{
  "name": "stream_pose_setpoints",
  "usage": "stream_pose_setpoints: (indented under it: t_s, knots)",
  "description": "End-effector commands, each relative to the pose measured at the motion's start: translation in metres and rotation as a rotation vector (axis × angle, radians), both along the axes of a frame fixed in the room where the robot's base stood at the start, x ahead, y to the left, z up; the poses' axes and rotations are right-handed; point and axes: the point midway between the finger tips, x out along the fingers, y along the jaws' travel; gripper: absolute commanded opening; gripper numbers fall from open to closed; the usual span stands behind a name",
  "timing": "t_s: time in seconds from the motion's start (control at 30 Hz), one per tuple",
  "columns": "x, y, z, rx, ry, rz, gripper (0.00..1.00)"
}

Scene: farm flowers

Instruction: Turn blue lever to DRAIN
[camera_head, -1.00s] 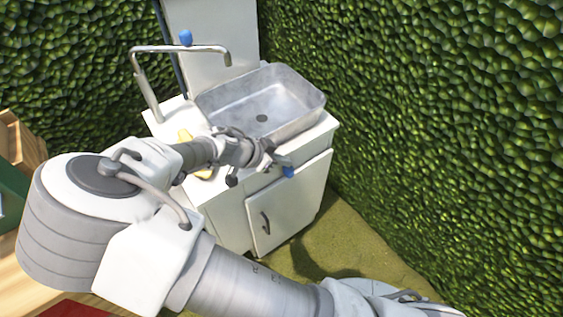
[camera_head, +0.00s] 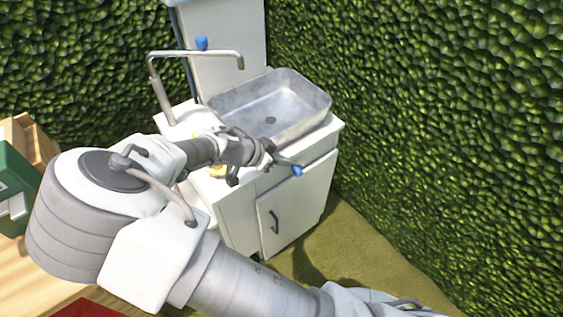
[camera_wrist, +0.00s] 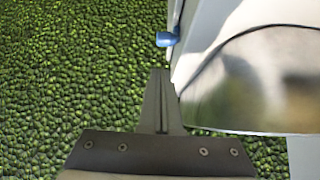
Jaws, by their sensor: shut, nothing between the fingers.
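The blue lever (camera_head: 297,171) sticks out from the front of the white sink cabinet, below the basin's front edge. A blue lever end (camera_wrist: 166,39) shows near the top of the wrist view, beside a pale cabinet edge. My gripper (camera_head: 270,158) is at the front of the sink, to the left of the lever. In the wrist view my gripper (camera_wrist: 160,75) has its fingers together and empty, with the tips a little below the blue end in the picture. Contact cannot be told. No DRAIN marking is legible.
The metal basin (camera_head: 270,105) sits on the white cabinet (camera_head: 290,205). A faucet (camera_head: 195,54) and a second blue knob (camera_head: 201,43) are behind it. A yellow item (camera_head: 218,171) lies on the counter, partly hidden by my arm. A hedge (camera_head: 430,130) bounds the right side.

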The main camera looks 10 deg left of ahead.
Motion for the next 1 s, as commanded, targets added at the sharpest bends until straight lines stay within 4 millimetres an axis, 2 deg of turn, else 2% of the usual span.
stream_pose_setpoints:
  t_s: [0.77, 0.87, 1.0]
  knots:
    - [0.002, -0.001, 0.002, 0.001, 0.001, -0.001, 0.0]
    - [0.002, -0.005, 0.004, 0.005, 0.015, -0.009, 0.0]
    - [-0.002, -0.021, 0.015, 0.031, 0.088, -0.028, 0.0]
